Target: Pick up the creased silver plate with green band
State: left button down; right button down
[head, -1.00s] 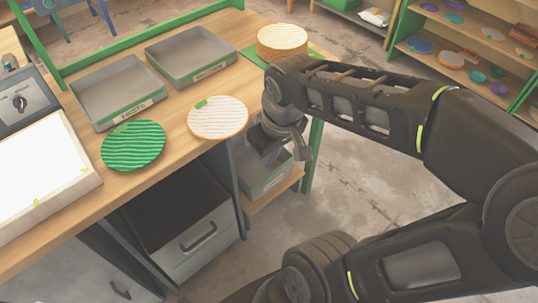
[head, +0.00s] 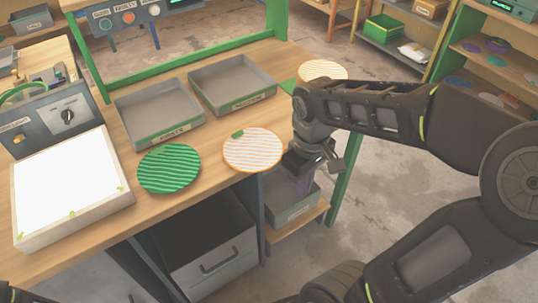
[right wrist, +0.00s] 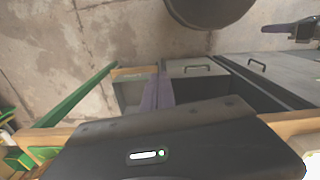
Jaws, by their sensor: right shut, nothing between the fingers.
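I cannot make out a silver plate with a green band. A green plate with wavy pale stripes (head: 169,169) lies on the bench. To its right, a white plate with orange stripes and a green patch (head: 252,150) lies near the front edge. A stack of similar orange-and-white plates (head: 323,71) stands at the back right, partly behind my right arm. My right gripper (head: 303,187) is shut and empty, just off the bench's front edge, right of the striped plate. Its purple fingers show in the right wrist view (right wrist: 157,92). What looks like my left gripper (right wrist: 278,28) shows there too, its opening unclear.
Two grey trays, a left one (head: 117,109) and a right one (head: 193,77), stand behind the plates. A bright white light panel (head: 70,190) and a control box with a knob (head: 50,125) are at left.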

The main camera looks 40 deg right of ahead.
aim_at(269, 165)
jog(key=w+p, duration=0.1)
jog(key=w, duration=0.3)
jog(key=w+a+p, duration=0.1)
jog(key=w, duration=0.7)
jog(key=shift+a+p, duration=0.15)
jog(key=shift+p, duration=0.25)
jog(key=shift+f+p, duration=0.3)
jog(key=shift+f+b, duration=0.45)
jog(key=shift+f, duration=0.1)
